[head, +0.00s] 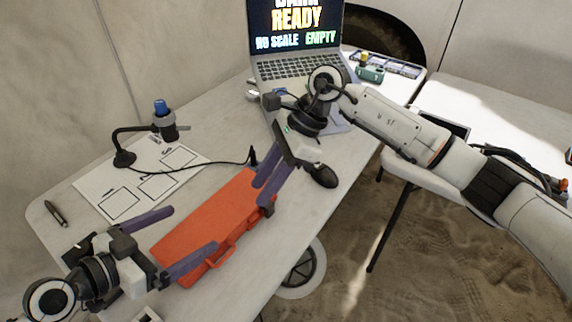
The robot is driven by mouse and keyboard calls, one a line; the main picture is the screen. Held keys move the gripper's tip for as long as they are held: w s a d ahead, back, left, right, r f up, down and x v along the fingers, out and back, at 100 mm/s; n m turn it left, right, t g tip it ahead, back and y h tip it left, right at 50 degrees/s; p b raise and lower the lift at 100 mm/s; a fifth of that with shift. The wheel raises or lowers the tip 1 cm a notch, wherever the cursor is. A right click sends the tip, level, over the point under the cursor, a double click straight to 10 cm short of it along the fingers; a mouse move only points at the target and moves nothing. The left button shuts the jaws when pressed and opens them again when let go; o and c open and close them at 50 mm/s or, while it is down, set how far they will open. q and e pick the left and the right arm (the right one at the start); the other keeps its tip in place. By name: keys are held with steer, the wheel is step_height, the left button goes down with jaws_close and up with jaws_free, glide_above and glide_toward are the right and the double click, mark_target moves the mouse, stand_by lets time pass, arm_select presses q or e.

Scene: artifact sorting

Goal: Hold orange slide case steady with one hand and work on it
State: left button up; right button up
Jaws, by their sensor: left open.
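The orange slide case (208,222) lies closed and flat on the table, running diagonally, its handle on the long side at the table's front edge. My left gripper (194,229) is at the case's lower-left end. Its purple fingers are wide apart, one on each long side of the case, with nothing visibly pinched. My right gripper (261,195) reaches down to the case's upper-right end. Its fingers are a narrow gap apart and overlap that end in the picture. I cannot tell whether they grip it.
A laptop (300,68) stands at the back. A lamp-like stand (124,158) with a cable is on a marked white sheet (95,190); a pen (56,213) lies at left. A compartment tray (395,65) is at back right. The table edge is close to the case.

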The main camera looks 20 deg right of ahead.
mark_target(224, 210)
arm_select(q)
steer(key=shift+d, duration=0.1)
steer(key=shift+w+d+f, duration=0.1)
steer(key=shift+w+d, duration=0.05)
steer(key=shift+w, duration=0.1)
steer(key=x, duration=0.9)
steer(key=shift+w+d+f, duration=0.1)
steer(key=shift+w+d, duration=0.05)
steer(key=shift+d, duration=0.15)
arm_select(e)
steer(key=d, duration=0.1)
steer(key=w+d+r+h, duration=0.1)
steer(key=d, duration=0.1)
steer(key=w+d+h, duration=0.1)
steer(key=d, duration=0.1)
steer(key=shift+w+r+n+t, duration=0.2)
steer(key=shift+r+n+t, duration=0.1)
steer(key=shift+n, duration=0.1)
